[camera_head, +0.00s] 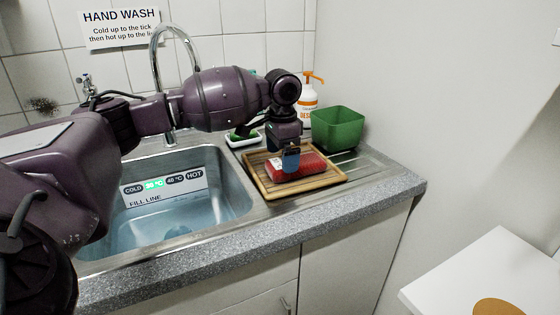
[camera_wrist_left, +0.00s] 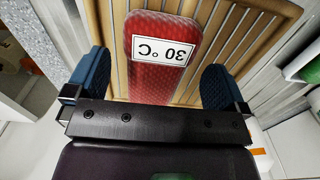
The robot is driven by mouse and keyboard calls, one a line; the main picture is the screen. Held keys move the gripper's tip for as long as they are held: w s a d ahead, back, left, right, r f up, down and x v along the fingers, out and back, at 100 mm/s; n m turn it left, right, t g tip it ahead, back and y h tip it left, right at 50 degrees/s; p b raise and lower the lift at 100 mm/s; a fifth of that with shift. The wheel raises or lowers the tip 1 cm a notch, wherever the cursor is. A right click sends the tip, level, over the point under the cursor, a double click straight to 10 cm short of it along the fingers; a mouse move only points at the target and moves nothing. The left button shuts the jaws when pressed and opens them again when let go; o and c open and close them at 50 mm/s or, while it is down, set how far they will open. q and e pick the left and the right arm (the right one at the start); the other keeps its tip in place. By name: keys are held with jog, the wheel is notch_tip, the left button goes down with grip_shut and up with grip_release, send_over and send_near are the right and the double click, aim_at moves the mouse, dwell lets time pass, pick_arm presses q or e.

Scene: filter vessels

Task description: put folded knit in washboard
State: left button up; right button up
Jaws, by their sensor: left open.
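The folded knit (camera_head: 308,166) is a red, textured block lying on a slatted wooden tray (camera_head: 262,187), which may be the washboard. In the left wrist view the knit (camera_wrist_left: 160,80) shows a white label reading 30 °C. My left gripper (camera_head: 291,160) is directly over the knit, with its blue fingers open. In the left wrist view the gripper (camera_wrist_left: 155,85) has one finger on each side of the knit, with gaps between. Part of the knit is hidden behind the gripper. My right gripper is not in view.
A sink (camera_head: 240,205) with water and a temperature strip (camera_head: 165,186) lies left of the tray. A green tub (camera_head: 338,128) and a white pump bottle (camera_head: 308,105) stand behind the tray. A tall tap (camera_head: 153,60) rises behind the sink. A white table (camera_head: 480,270) is at lower right.

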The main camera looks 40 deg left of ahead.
pick_arm(q)
notch_tip(320, 180, up, 10)
jog(key=p, duration=0.2)
jog(key=shift+f, duration=0.25)
